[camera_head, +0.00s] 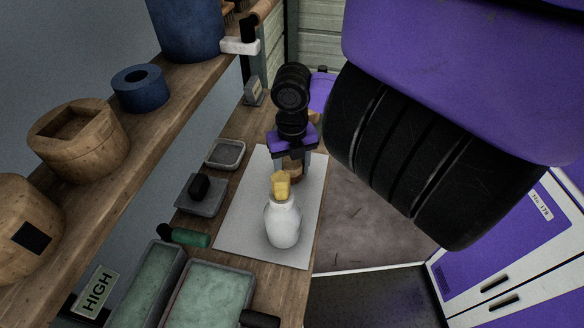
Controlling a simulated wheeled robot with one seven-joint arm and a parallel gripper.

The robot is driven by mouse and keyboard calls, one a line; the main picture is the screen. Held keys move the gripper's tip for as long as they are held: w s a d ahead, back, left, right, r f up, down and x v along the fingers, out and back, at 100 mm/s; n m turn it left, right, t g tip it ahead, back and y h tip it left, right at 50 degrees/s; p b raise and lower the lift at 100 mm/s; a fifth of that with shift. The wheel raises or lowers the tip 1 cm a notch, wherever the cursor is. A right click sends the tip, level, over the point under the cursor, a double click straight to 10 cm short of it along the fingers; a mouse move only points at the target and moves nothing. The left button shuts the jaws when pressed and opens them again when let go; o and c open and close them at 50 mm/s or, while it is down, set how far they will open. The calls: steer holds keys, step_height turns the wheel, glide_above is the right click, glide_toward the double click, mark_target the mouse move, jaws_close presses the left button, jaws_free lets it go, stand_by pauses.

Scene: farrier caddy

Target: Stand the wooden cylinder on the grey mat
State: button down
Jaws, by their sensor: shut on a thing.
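The wooden cylinder (292,166) is brown and partly hidden between the fingers of my gripper (293,163). My gripper is shut on it and points down over the far part of the grey mat (248,220). The cylinder looks roughly upright. The yellow top of a white bottle hides its lower end, so I cannot tell whether it touches the mat. The mat is a pale sheet lying flat on the wooden bench.
The white bottle (282,224) with its yellow top (281,186) stands on the mat in front of my gripper. Left of the mat are a grey dish (225,154), a dark block on a tray (200,190) and a green-handled tool (190,238). A shelf (150,118) overhangs the left.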

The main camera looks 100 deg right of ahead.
mark_target(292, 164)
steer(key=shift+f, duration=0.15)
steer(key=shift+c, duration=2.4)
jaws_free()
step_height(292, 164, up, 8)
steer(key=shift+f, duration=0.1)
steer(key=shift+r+p, duration=1.65)
steer(key=shift+r, duration=0.6)
